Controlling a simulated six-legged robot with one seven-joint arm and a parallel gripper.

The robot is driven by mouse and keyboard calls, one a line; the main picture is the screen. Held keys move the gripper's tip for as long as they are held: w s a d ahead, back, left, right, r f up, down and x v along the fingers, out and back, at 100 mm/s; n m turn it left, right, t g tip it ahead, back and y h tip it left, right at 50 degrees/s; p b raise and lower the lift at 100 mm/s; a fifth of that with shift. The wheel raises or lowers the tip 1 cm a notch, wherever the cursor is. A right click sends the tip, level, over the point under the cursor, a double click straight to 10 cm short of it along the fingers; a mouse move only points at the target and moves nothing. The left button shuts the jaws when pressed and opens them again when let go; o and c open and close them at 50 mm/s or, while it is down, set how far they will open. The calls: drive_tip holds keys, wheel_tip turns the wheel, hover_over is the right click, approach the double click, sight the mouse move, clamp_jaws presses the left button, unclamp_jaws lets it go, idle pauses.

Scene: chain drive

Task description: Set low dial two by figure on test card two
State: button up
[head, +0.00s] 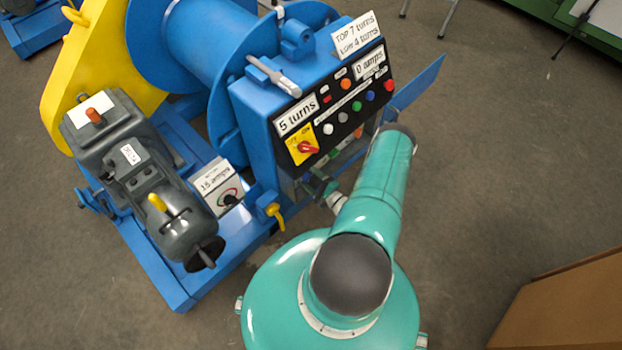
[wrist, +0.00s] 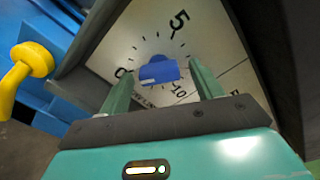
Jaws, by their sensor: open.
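A dial with a blue knob (wrist: 158,70) fills the middle of the wrist view. Its pale face (wrist: 205,38) carries ticks and the figures 0, 5 and 10. Which tick the knob points at is too small to tell. My gripper (wrist: 162,80) is open, one finger on each side of the knob, with gaps visible. A white card (head: 356,36) on top of the blue control box reads "TOP 7 turns, LOW 4 turns". No number naming the card or the dial is readable.
The control panel (head: 345,120) has a red-and-yellow switch (head: 307,148), coloured buttons, and plates reading "5 turns" and "0 amps". A yellow knob (wrist: 30,62) stands left of the dial. A grey motor (head: 150,185) and a "1.5 amps" box (head: 217,184) sit left.

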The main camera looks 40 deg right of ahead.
drive_tip(key=shift+w, duration=0.1)
drive_tip(key=c, duration=1)
drive_tip(key=shift+m, duration=0.4)
drive_tip(key=m, duration=1.4)
drive_tip(key=shift+a, duration=0.1)
drive_tip(key=shift+m, duration=2.5)
